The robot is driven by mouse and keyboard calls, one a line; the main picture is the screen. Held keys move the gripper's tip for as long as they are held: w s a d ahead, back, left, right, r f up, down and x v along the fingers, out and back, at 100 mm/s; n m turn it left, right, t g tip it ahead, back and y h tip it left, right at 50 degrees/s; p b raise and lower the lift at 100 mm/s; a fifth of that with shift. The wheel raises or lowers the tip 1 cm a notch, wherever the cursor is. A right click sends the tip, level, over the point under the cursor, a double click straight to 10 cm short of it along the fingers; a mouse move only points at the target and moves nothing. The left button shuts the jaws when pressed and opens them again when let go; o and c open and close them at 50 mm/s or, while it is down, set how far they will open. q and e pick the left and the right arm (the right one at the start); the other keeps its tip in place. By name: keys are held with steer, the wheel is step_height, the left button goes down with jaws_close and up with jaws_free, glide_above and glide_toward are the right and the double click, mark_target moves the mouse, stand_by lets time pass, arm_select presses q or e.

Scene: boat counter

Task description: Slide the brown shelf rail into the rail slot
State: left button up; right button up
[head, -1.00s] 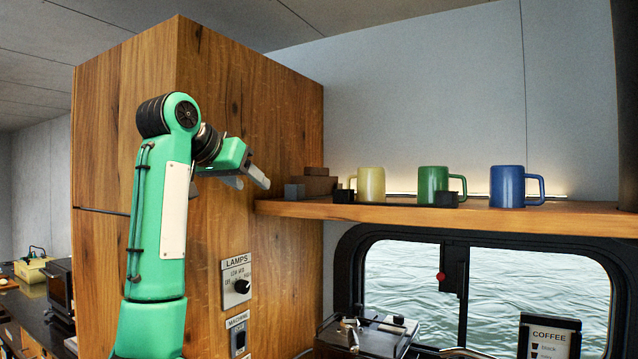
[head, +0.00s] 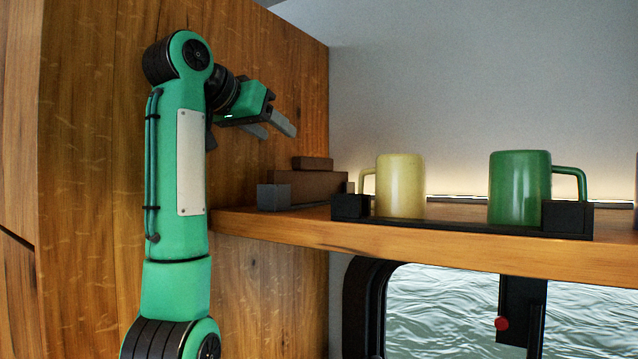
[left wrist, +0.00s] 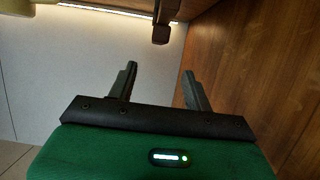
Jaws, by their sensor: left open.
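The brown shelf rail (head: 308,187) lies at the left end of the wooden shelf, with a raised block on top and a grey block (head: 273,197) at its near left end. What looks like its end shows at the top of the left wrist view (left wrist: 162,28). Two black blocks (head: 350,207) (head: 567,219) joined by a dark strip stand along the shelf's front edge, and look like the rail slot. My left gripper (head: 276,129) is open and empty, above the rail and apart from it. Its fingers (left wrist: 158,74) frame empty space in the wrist view. My right gripper is out of view.
A yellow mug (head: 400,186) and a green mug (head: 519,188) stand on the shelf (head: 420,240) behind the black strip. A tall wooden cabinet side (head: 105,130) borders the shelf on the left. A window (head: 435,310) lies below. The air above the shelf is clear.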

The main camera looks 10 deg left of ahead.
mark_target(294, 170)
arm_select(q)
steer(key=p+x, duration=0.2)
steer(key=x, duration=0.1)
steer(key=shift+w+d+r+p, duration=0.1)
steer(key=shift+w+d+p, duration=0.2)
steer(key=shift+d, duration=0.15)
steer(key=p+x, duration=0.1)
steer(key=x, duration=0.2)
steer(key=shift+a, duration=0.1)
steer(key=shift+w+f, duration=0.4)
steer(key=shift+w, duration=0.2)
steer(key=shift+p, duration=0.4)
steer(key=p+x, duration=0.3)
steer(key=x, duration=0.1)
steer(key=shift+d+p, duration=0.25)
steer(key=shift+p, duration=0.15)
steer(key=shift+w+f, duration=0.2)
steer(key=shift+w, duration=0.1)
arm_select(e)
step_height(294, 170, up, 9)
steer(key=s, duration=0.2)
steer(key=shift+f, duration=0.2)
arm_select(q)
jaws_close()
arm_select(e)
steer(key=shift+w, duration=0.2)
